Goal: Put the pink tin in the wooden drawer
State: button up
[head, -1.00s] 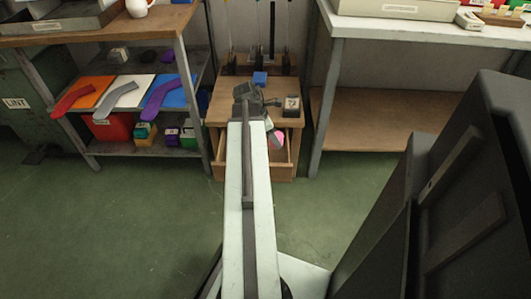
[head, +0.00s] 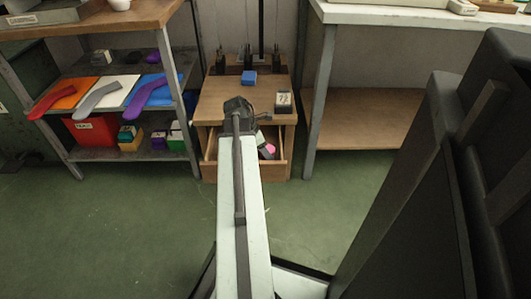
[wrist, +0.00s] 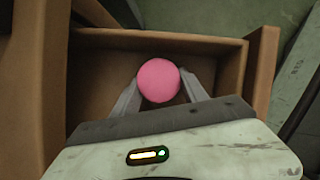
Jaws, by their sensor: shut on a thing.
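The pink tin (wrist: 158,80) shows as a round pink top in the wrist view, between the two fingers of my gripper (wrist: 158,88). My gripper is shut on it. In the wrist view the tin is over the inside of the open wooden drawer (wrist: 170,42); I cannot tell whether it touches the drawer floor. In the head view the drawer (head: 213,173) is pulled out at the front of the small wooden cabinet, and a bit of the pink tin (head: 270,148) shows beside my arm. My arm hides part of the drawer.
A blue block (head: 250,79) and a small card box (head: 284,102) stand on the cabinet top (head: 220,100). The green floor in front is clear.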

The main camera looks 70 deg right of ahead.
jog(key=o, duration=1.6)
jog(key=shift+c, duration=0.2)
jog(key=shift+r+p, duration=0.25)
jog(key=shift+p, duration=0.15)
jog(key=p+v, duration=1)
jog(key=v, duration=0.2)
jog(key=shift+p, duration=0.35)
jog(key=shift+f, duration=0.1)
